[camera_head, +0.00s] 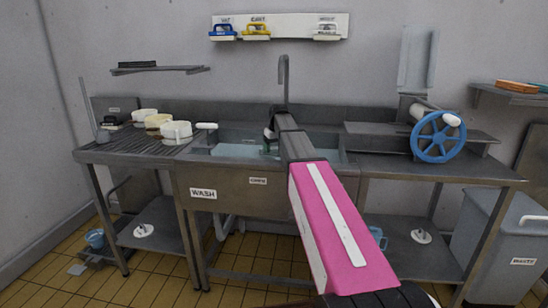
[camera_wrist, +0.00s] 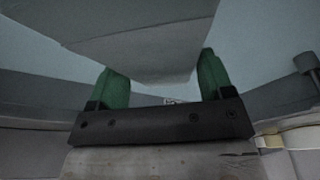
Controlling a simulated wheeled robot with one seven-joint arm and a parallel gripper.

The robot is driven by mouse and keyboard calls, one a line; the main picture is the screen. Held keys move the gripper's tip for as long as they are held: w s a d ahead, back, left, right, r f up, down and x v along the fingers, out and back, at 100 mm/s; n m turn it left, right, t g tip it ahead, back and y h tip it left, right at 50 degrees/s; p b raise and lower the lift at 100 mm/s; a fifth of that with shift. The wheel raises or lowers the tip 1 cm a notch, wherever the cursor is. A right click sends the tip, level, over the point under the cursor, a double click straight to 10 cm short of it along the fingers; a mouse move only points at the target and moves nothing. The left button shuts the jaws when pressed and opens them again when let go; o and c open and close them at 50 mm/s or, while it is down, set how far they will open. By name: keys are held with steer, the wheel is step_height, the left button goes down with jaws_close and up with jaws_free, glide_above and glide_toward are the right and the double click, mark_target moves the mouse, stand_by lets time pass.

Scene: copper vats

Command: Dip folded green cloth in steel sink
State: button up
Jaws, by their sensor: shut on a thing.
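The steel sink (camera_head: 243,184) stands in the middle of the bench, with a "WASH" label on its front and pale blue water (camera_head: 236,151) in it. My gripper (camera_wrist: 165,82) reaches down over the sink; my pink arm covers part of its right side. In the wrist view, two green fingers stand apart on a dark bar, and a large grey block-like thing (camera_wrist: 150,45) shows between them. In the head view, a small dark green patch shows at the gripper's low end, near the water. I cannot make out a folded green cloth for sure.
Several white pans (camera_head: 176,131) stand on the ribbed drainboard to the left. A tall tap (camera_head: 284,75) rises behind the sink. A blue handwheel (camera_head: 438,137) stands on the right bench. A grey waste bin (camera_head: 500,235) is at the far right.

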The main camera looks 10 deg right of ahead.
steer(key=w+a+v, duration=0.1)
steer(key=w+v, duration=0.1)
steer(key=v, duration=1)
steer(key=shift+r, duration=0.45)
steer(key=shift+w+d, duration=0.15)
stand_by(0.6)
